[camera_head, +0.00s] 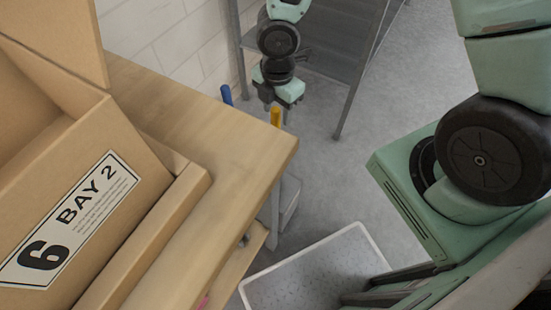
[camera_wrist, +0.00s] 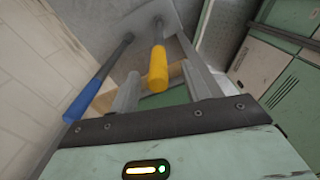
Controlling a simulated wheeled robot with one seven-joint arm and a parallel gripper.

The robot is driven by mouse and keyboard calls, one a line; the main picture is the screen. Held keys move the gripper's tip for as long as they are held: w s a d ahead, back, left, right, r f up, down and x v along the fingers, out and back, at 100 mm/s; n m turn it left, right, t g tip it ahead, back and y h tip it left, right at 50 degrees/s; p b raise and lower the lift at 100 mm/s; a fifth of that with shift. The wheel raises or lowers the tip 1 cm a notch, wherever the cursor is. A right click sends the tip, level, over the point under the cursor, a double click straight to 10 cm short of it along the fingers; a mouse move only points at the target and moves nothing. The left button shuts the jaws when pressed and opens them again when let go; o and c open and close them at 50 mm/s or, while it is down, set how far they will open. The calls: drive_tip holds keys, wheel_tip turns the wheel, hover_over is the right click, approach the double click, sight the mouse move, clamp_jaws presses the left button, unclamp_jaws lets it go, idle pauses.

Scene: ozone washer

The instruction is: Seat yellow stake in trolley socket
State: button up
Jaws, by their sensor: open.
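The yellow stake (camera_head: 276,117) stands past the far edge of the wooden worktop, just below my gripper (camera_head: 278,104) in the head view. In the wrist view the yellow stake (camera_wrist: 158,68) points toward the camera between the two grey fingers of my gripper (camera_wrist: 160,78). The fingers are apart, with a gap visible beside the stake. A blue stake (camera_head: 227,95) stands to its left, and it also shows outside the left finger in the wrist view (camera_wrist: 97,82). The worktop hides the stakes' lower parts in the head view. I cannot make out the trolley socket.
The wooden worktop (camera_head: 225,135) carries a cardboard box (camera_head: 120,190) labelled BAY 2, 6. A grey metal shelf (camera_head: 335,45) stands behind my arm. A white-rimmed tray (camera_head: 310,262) lies low at the front. Grey floor (camera_head: 330,165) is open between worktop and my green body.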

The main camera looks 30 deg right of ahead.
sight(275, 122)
wheel_tip(275, 122, down, 5)
drive_tip(key=shift+w+a+f+b, duration=0.1)
drive_tip(key=shift+a+b, duration=0.05)
drive_tip(key=shift+b, duration=0.65)
clamp_jaws()
